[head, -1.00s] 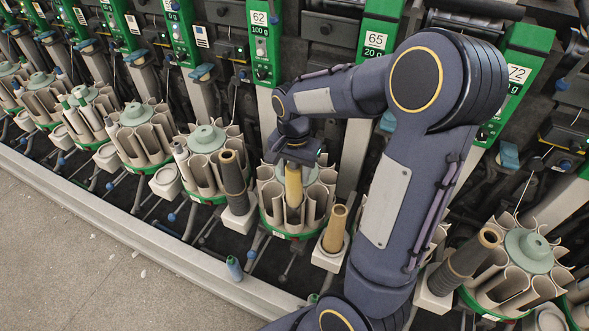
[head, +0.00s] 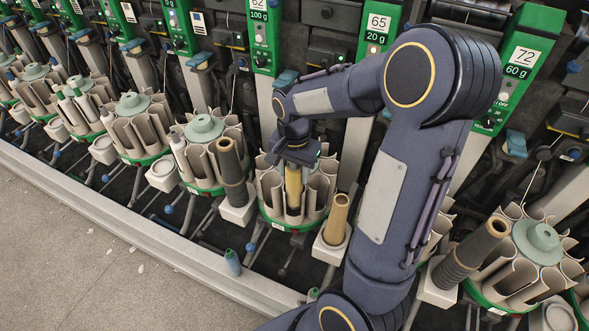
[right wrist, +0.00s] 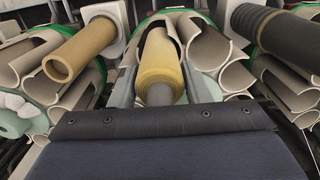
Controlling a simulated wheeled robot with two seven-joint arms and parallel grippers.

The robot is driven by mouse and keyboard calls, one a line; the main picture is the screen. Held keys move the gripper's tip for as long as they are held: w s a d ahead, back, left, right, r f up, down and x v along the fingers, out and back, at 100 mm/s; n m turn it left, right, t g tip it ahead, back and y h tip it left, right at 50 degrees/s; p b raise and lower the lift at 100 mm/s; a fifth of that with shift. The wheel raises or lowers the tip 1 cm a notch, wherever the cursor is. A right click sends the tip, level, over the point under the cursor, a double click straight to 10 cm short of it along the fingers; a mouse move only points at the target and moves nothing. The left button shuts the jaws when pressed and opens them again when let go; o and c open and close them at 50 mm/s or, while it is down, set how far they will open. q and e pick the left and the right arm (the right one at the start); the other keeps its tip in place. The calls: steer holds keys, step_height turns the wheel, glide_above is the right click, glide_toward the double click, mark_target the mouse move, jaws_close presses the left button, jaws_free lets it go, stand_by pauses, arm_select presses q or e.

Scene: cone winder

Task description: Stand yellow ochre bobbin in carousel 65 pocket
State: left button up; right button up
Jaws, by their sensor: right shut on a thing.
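The yellow ochre bobbin (head: 293,188) is upright in the head view, its lower part between the pale curved walls of a front pocket of the carousel (head: 267,205) below the 65 sign (head: 378,24). My right gripper (head: 294,163) is shut on its upper end. In the right wrist view the bobbin (right wrist: 160,66) sits between the two fingers (right wrist: 158,88), with pocket walls around it. Whether its foot touches the pocket floor is hidden. My left gripper is not in view.
A tan bobbin (head: 337,212) stands on a white holder just right of the carousel. A dark bobbin (head: 231,165) stands close on the left. Neighbouring carousels (head: 541,246) flank both sides. A metal rail (head: 130,213) runs along the front, with open floor beyond.

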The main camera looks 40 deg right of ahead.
steer(key=shift+f+b, duration=1.35)
steer(key=shift+f, duration=0.4)
steer(key=o, duration=1)
steer(key=shift+r, duration=0.1)
steer(key=shift+c, duration=0.2)
steer(key=shift+r, duration=0.1)
step_height(320, 180, up, 8)
steer(key=shift+f+p, duration=0.2)
steer(key=shift+p, duration=0.1)
